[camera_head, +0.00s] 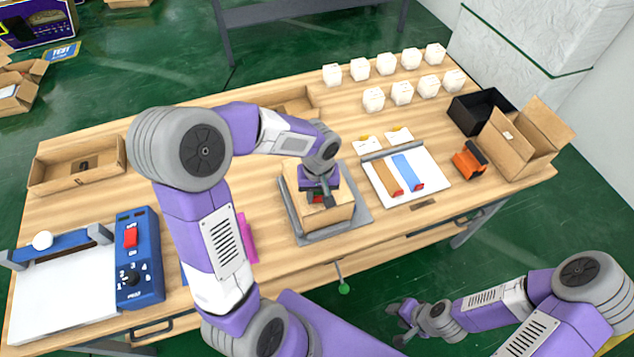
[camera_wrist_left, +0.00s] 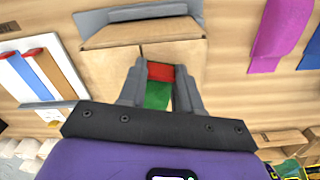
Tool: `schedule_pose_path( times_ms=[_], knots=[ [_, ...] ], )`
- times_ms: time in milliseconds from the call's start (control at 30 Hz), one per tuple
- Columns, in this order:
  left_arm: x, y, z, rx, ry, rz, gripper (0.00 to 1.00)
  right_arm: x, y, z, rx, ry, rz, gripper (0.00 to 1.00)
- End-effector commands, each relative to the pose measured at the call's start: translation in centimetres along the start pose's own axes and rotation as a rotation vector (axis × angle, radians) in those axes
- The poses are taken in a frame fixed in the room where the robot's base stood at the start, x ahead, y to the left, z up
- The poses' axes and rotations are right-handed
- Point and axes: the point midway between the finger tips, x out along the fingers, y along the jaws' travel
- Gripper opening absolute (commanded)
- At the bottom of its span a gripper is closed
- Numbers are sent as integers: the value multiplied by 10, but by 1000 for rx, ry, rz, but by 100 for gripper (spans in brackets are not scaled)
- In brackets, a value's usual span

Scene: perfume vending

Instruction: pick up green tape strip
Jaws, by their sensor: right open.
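The green tape strip (camera_wrist_left: 157,95) with its red end piece (camera_wrist_left: 160,71) is between the two fingers of my left gripper (camera_wrist_left: 161,80), which look shut on the red end. In the head view the left gripper (camera_head: 318,198) is low over a cardboard box (camera_head: 338,214) on a grey tray (camera_head: 332,234). I cannot tell whether the strip touches the box. A brown strip (camera_head: 387,177) and a blue strip (camera_head: 408,172), each with a red end, lie on a white board (camera_head: 430,179). My right gripper (camera_head: 400,322) is open and empty in front of the table.
Several white boxes (camera_head: 387,65) stand at the back right. A black box (camera_head: 478,110), an open carton (camera_head: 525,140) and an orange tape dispenser (camera_head: 468,160) are at the right. A blue sealing machine (camera_head: 140,258) is at the left; a magenta strip (camera_head: 248,238) lies near the front edge.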

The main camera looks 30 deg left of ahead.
Motion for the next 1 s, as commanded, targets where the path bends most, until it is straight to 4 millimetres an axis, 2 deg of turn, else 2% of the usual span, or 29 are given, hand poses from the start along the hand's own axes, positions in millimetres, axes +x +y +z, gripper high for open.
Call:
schedule_pose_path(
  times_ms=[333, 433, 567, 800, 1000],
  knots=[
    [-1, 0, 0, 0, 1, 1, 13, 0, 0, 0, 0, 0, 0, 43],
    [-6, 0, -1, 0, 3, 1, 13, -2, -1, 0, 0, 0, 0, 43],
    [-27, 1, -1, -1, 5, 3, 13, -7, -2, 0, 0, 0, 0, 43],
    [-76, 1, -1, 0, 5, 2, 13, -17, -6, 1, 0, 0, 0, 43],
    [-99, 1, 0, 1, 2, 0, 13, -22, -8, 1, 0, 0, 0, 43]
  ],
)
